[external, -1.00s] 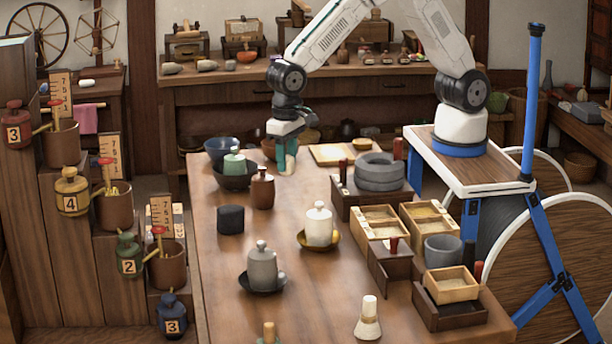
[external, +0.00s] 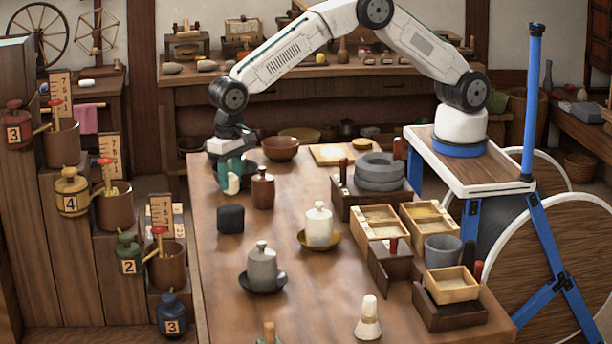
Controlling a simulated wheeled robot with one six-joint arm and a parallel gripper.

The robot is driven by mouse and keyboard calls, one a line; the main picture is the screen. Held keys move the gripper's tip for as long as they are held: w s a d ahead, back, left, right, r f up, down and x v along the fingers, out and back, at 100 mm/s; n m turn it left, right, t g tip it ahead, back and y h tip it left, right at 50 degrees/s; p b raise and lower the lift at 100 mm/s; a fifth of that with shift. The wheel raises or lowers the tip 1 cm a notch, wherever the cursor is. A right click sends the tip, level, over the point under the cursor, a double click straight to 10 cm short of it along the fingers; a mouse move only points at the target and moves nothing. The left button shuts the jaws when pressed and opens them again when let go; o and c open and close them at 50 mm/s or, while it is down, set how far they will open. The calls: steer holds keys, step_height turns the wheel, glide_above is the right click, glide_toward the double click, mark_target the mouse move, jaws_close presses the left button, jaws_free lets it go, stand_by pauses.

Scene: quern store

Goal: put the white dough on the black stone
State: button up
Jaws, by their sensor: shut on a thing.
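My gripper (external: 231,174) points down over the far left part of the table, its teal fingers shut on a small white piece. I take this piece to be the white dough (external: 232,184); the fingers partly cover it. The black stone (external: 230,220) is a short dark cylinder standing upright on the table, just nearer the camera than my gripper. The dough and the stone are apart. I cannot tell exactly how high the dough is above the table.
A brown bottle (external: 263,188) stands close to the right of my gripper, with a brown bowl (external: 281,148) behind. A white lidded jar (external: 319,224) and a grey lidded jar (external: 262,266) stand nearer. Grey round stones (external: 380,172) and wooden boxes line the right side.

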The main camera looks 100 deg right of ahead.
mark_target(230, 190)
steer(key=shift+w+f, duration=0.15)
steer(key=shift+f, duration=1.65)
steer(key=o, duration=1)
steer(key=shift+f, duration=0.1)
step_height(230, 190, up, 12)
steer(key=shift+r, duration=0.15)
steer(key=shift+r, duration=0.1)
